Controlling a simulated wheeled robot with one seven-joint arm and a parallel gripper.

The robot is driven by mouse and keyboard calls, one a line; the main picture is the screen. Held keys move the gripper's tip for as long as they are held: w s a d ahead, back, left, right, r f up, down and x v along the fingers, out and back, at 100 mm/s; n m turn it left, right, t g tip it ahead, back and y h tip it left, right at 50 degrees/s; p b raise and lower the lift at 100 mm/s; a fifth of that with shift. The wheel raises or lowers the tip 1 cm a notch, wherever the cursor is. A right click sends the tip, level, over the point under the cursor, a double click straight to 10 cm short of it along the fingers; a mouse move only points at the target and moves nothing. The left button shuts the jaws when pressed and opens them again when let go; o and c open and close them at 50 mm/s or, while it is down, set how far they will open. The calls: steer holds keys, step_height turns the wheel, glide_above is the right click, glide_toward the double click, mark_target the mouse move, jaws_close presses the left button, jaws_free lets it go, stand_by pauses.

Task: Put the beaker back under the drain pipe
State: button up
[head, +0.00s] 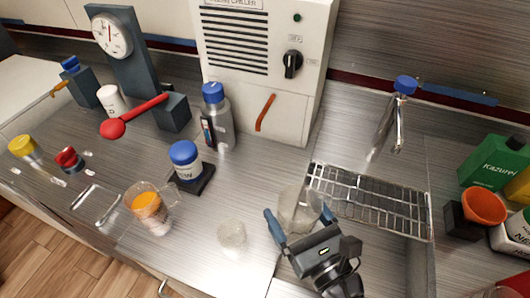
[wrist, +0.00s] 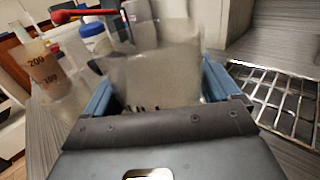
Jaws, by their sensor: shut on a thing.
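My gripper (head: 299,216) has its blue fingers on either side of a clear, empty-looking beaker (head: 299,203), shut on it. The beaker looks upright, left of the wire rack; whether it touches the counter I cannot tell. In the wrist view the beaker (wrist: 155,75) fills the space between the fingers of my gripper (wrist: 158,88). The red-orange drain pipe (head: 265,112) sticks out of the lower front of the white chiller (head: 262,60), behind and left of the beaker. The counter below the pipe looks bare.
Another clear beaker (head: 232,236) stands left of my gripper. A beaker of orange liquid (head: 150,211), a blue-capped jar (head: 186,160) and a blue-capped bottle (head: 217,115) stand farther left. The wire rack (head: 372,200) lies at right, near a metal tap (head: 398,115).

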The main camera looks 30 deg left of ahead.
steer(key=x, duration=1.4)
steer(key=shift+w+a+r+p, duration=0.1)
steer(key=shift+w+a+p, duration=0.15)
steer(key=shift+w+p, duration=0.1)
steer(key=x, duration=0.3)
steer(key=shift+w+a+b, duration=0.2)
steer(key=shift+a+b, duration=0.05)
steer(key=shift+b, duration=0.05)
steer(key=shift+s+d+f+b, duration=0.1)
steer(key=shift+f+b, duration=0.25)
steer(key=shift+f, duration=0.35)
steer(key=shift+f, duration=0.2)
steer(key=o, duration=1)
